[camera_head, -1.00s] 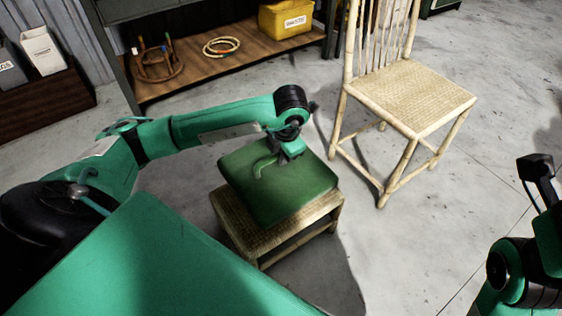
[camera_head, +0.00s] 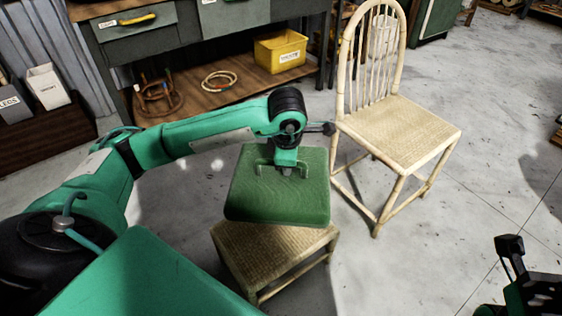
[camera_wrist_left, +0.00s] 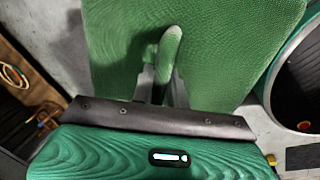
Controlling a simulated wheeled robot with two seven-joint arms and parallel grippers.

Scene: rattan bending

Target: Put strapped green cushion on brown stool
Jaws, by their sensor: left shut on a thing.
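The green cushion (camera_head: 280,200) is held over the brown stool (camera_head: 275,250), a low woven rattan stool. The cushion hides the stool's back part, while the seat's front and its front legs show below it. My left gripper (camera_head: 283,170) is shut on the strap on top of the cushion. The left wrist view shows the strap (camera_wrist_left: 168,50) between the fingers and the cushion's top (camera_wrist_left: 230,50) filling much of the picture. I cannot tell how big the gap between cushion and seat is. Part of my right arm shows at the lower right, without its fingertips.
A pale rattan chair (camera_head: 400,130) stands to the right of the stool. Behind is a bench whose lower shelf (camera_head: 220,95) holds a yellow bin (camera_head: 280,52) and rattan coils.

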